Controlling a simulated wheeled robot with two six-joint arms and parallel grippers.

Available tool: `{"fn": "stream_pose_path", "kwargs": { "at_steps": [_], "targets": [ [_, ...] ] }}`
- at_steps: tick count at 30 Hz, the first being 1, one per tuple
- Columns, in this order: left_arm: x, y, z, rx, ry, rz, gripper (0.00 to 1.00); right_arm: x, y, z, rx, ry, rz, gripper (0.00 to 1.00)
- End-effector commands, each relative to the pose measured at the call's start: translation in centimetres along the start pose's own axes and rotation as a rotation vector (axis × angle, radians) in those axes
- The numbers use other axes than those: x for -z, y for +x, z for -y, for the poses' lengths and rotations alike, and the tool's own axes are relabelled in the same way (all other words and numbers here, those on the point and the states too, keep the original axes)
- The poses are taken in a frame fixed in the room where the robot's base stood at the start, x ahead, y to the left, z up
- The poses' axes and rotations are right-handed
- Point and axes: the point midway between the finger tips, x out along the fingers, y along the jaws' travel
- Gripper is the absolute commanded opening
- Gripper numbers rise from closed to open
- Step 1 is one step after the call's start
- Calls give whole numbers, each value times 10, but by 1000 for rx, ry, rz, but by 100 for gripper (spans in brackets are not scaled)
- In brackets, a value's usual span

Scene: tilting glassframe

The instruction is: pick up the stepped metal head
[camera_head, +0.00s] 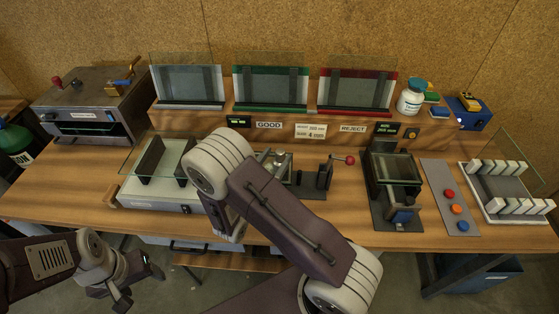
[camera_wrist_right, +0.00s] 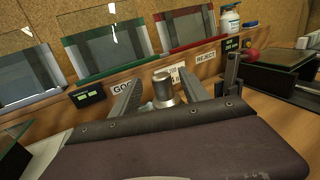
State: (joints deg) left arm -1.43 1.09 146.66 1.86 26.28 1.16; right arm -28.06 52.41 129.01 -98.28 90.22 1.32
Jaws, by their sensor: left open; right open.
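The stepped metal head (camera_wrist_right: 164,90) is a small silvery cylinder with a narrower top, upright in the right wrist view. My right gripper (camera_wrist_right: 166,80) is open, with one finger on each side of the head. I cannot tell whether either finger touches it, and its lower part is hidden by the gripper body. In the head view my right arm covers most of the right gripper and the spot in front of it. My left gripper (camera_head: 139,284) is open and empty at the lower left, below the table's front edge.
A fixture with a red-knobbed lever (camera_head: 325,175) stands just right of my right gripper. Behind is a wooden shelf with framed glass panels (camera_head: 270,87) and a white bottle (camera_head: 411,97). A glass-topped scale (camera_head: 160,192) is at left, a dark press-like fixture (camera_head: 393,190) at right.

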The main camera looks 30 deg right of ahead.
Motion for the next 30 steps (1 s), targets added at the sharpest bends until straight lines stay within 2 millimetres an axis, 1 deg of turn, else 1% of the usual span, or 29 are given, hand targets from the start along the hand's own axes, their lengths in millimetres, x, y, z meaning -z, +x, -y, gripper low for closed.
{"fn": "stream_pose_path", "kwargs": {
  "at_steps": [1, 6, 8, 12, 15, 22, 23, 24, 26, 27, 28, 30],
  "targets": [
    [0, -2, 0, 0, 0, 0, 66, -1, 5, 1, 2, 0, 0, 53],
    [0, -4, 0, 0, 0, 0, 66, 0, 12, 0, 1, 1, 0, 53],
    [1, -8, 0, 0, 0, 0, 66, 0, 22, 2, 5, 0, 0, 53],
    [1, -15, 0, 0, 0, 0, 66, 2, 48, 3, 6, 1, 0, 53],
    [2, -16, 0, 0, 0, 0, 66, 3, 58, 2, 2, 2, 0, 53],
    [1, -15, 0, 0, 0, 0, 66, 5, 60, 2, 0, 1, 0, 53],
    [1, -15, 0, 0, 0, 0, 66, 5, 60, 2, 0, 1, 0, 45],
    [1, -15, 0, 0, 0, 0, 66, 5, 60, 2, 0, 1, 0, 34],
    [1, -15, 0, 0, 0, 0, 66, 4, 60, 2, 0, 2, 0, 17],
    [1, -15, 0, 0, 0, 0, 66, 4, 60, 2, 0, 2, 0, 6],
    [1, -15, 0, 0, 0, 0, 66, 4, 60, 2, 0, 2, 0, 0],
    [1, -15, 0, 0, 0, 0, 66, 4, 60, 2, 0, 1, 0, 0]
  ]
}}
